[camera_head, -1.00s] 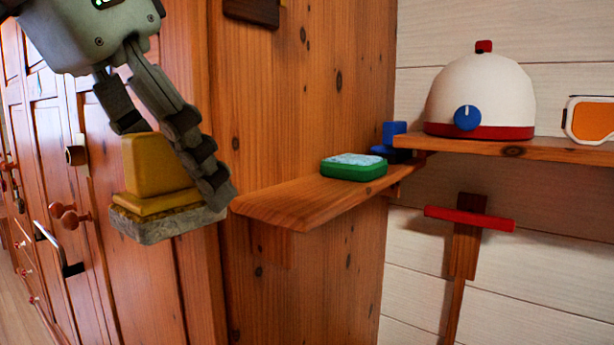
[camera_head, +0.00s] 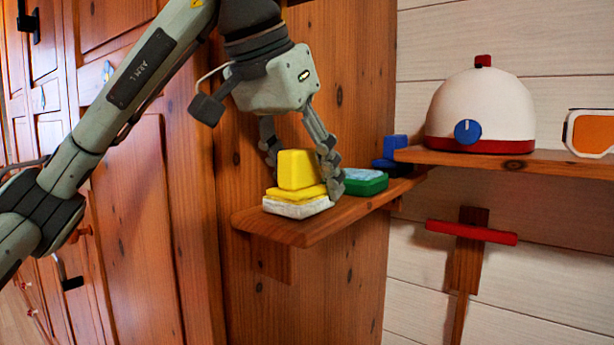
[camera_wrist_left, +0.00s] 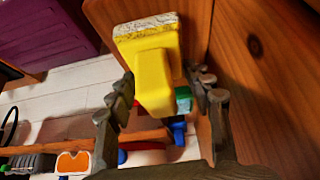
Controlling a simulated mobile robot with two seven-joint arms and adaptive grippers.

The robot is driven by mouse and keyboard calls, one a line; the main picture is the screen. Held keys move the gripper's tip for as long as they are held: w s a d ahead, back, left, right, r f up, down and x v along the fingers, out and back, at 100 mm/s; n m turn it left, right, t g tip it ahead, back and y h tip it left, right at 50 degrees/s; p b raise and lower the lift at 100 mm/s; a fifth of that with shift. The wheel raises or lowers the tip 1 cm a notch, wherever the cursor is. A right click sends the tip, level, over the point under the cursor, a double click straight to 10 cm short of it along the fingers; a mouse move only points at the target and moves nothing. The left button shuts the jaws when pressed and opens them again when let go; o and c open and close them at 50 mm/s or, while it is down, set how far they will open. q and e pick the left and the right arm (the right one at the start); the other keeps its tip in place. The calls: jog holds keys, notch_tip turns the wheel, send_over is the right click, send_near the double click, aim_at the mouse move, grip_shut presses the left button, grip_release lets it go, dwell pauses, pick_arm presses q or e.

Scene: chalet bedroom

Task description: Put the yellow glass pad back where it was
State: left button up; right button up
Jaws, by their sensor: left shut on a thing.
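The yellow glass pad (camera_head: 299,172) has a yellow block grip and a whitish underside. In the head view it is at the near left part of the small wooden shelf (camera_head: 290,236), upright with its pale face down. Whether it rests fully on the board I cannot tell. My left gripper (camera_head: 300,160) comes from above and is shut on the pad, one finger on each side. In the left wrist view the pad (camera_wrist_left: 153,72) sits between the fingers. My right gripper is not in view.
A green pad (camera_head: 366,182) lies just behind the yellow one on the shelf, with a blue object (camera_head: 394,150) beyond. A white dome with a red rim (camera_head: 481,108) and orange goggles (camera_head: 590,133) are on the right shelf. A wooden panel rises behind the small shelf.

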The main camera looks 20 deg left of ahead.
pick_arm(q)
jog(key=shift+f, duration=0.2)
jog(key=o, duration=0.8)
jog(key=shift+a, duration=0.1)
jog(key=shift+o, duration=1.2)
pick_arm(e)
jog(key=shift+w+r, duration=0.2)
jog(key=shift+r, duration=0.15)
pick_arm(q)
jog(key=shift+r, duration=0.1)
jog(key=shift+s+r, duration=0.15)
jog(key=shift+r, duration=0.15)
jog(key=v, duration=1.1)
jog(key=shift+s+r, duration=0.15)
jog(key=shift+s, duration=0.05)
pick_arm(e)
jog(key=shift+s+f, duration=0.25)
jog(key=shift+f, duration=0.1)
